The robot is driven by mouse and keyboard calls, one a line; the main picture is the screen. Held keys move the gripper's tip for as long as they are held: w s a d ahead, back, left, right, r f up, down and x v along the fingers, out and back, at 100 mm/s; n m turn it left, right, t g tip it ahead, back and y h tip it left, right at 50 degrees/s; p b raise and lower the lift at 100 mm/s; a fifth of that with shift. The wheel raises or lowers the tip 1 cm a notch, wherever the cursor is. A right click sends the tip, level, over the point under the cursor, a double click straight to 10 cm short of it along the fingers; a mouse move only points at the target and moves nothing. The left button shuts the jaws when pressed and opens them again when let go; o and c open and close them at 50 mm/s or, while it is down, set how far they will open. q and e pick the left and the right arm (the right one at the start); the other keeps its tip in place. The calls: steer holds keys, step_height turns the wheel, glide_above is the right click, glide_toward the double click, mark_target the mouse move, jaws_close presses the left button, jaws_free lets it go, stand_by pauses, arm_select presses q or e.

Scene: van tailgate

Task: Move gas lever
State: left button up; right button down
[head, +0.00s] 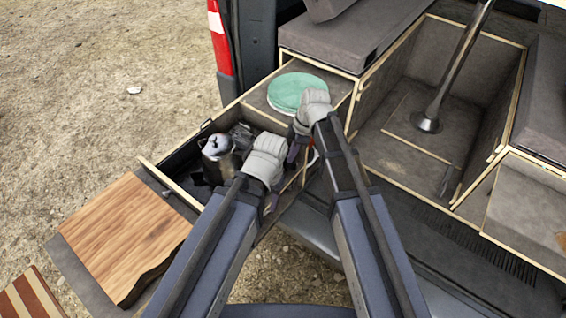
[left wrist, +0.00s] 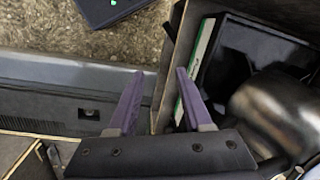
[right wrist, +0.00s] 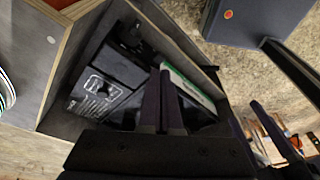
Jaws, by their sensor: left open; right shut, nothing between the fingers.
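An open wooden drawer (head: 160,168) holds a shiny metal vessel (head: 217,150) and dark items. My left gripper (left wrist: 157,82) is open and empty at the drawer's wall, with the metal vessel (left wrist: 272,108) to the right in the left wrist view. My right gripper (head: 292,153) is shut and empty. In the right wrist view its closed fingers (right wrist: 161,88) are in front of a black box with white print (right wrist: 98,90) and a white-green strip (right wrist: 188,84).
A round green lid (head: 297,92) lies on the wooden top behind the grippers. A wooden board (head: 125,235) lies at the left. An open compartment with a metal post (head: 428,120) stands at the right. The van bumper (left wrist: 60,88) runs beside the drawer.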

mark_target(284, 173)
steer(key=shift+r, duration=0.15)
steer(key=shift+w, duration=0.1)
steer(key=b+x, duration=0.6)
steer(key=x, duration=0.1)
steer(key=shift+b, duration=0.4)
stand_by(0.3)
